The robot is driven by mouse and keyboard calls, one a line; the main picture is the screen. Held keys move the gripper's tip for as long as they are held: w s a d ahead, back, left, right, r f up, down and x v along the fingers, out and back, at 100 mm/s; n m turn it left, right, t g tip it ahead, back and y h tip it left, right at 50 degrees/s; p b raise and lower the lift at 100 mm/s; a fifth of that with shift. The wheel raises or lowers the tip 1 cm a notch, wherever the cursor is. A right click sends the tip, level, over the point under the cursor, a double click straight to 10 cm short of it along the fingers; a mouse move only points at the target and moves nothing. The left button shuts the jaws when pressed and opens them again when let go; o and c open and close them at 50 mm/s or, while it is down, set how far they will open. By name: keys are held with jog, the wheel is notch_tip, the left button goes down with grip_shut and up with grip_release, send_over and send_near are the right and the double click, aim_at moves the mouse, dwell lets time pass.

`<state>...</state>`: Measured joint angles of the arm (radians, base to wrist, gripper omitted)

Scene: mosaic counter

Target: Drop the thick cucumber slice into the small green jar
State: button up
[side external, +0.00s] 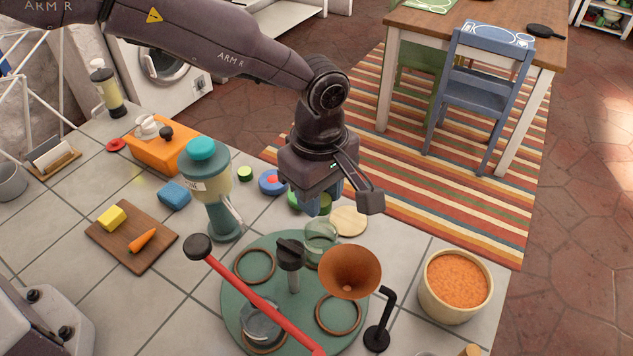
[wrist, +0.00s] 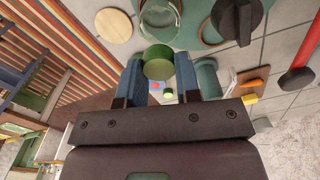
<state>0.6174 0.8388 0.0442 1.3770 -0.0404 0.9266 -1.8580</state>
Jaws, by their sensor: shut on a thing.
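My gripper (wrist: 158,72) is shut on a thick green cucumber slice (wrist: 158,60), which sits between its two blue fingers in the wrist view. In the side view my gripper (side external: 322,200) hangs above the counter, just behind and above the small green jar, and the slice is mostly hidden by the fingers. The small green jar (side external: 321,238) is see-through glass and stands upright at the back edge of a round green board. It also shows in the wrist view (wrist: 160,14), past the slice. The slice is outside the jar.
A brown funnel (side external: 350,270) and a dark-knobbed post (side external: 290,255) stand close to the jar on the green board (side external: 238,300). A red bar (side external: 262,300) crosses it. A pale wooden disc (side external: 349,221) lies behind the jar. A smaller green piece (side external: 245,173) lies farther left.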

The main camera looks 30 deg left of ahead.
jog(key=shift+f, duration=2.5)
jog(key=shift+f, duration=0.3)
jog(key=o, duration=1)
jog(key=shift+r, duration=3.5)
